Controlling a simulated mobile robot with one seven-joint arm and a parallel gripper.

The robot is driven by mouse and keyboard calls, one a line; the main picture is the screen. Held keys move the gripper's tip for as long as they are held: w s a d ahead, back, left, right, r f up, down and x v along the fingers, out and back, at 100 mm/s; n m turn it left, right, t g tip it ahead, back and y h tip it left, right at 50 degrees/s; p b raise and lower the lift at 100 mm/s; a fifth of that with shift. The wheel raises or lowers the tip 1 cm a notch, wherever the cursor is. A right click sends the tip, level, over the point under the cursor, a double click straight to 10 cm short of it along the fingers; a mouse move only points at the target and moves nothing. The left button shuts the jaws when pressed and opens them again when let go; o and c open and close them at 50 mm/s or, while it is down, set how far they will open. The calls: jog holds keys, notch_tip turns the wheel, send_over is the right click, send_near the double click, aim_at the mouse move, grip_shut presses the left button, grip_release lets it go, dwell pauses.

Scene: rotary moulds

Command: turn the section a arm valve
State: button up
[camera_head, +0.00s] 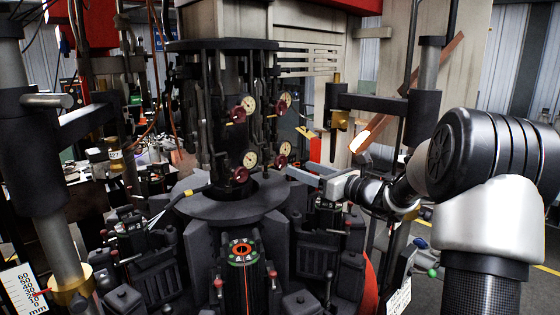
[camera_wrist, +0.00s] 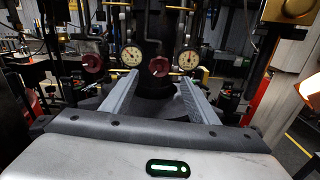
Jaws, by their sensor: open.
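Several dark red round valve knobs sit with white-faced gauges on the black central column. In the head view there are an upper left valve (camera_head: 239,115), a lower left valve (camera_head: 240,174), an upper right valve (camera_head: 281,108) and a lower right valve (camera_head: 281,163). I cannot tell which is the section a arm valve. My gripper (camera_head: 303,170) reaches in from the right, just right of the lower right valve. In the wrist view my gripper (camera_wrist: 158,84) is open and empty. A red valve (camera_wrist: 159,67) shows ahead between the fingers, apart from them; another red valve (camera_wrist: 92,63) is left of them.
Gauges (camera_wrist: 131,56) flank the middle valve in the wrist view. Pipes and brackets crowd the column. A dark round flange (camera_head: 232,205) lies below it, with a green and orange ringed cylinder (camera_head: 243,251) in front.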

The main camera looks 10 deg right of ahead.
aim_at(282, 162)
jog(key=p+x, duration=0.1)
jog(key=x, duration=0.9)
jog(key=shift+w+a, duration=0.1)
jog(key=c, duration=1)
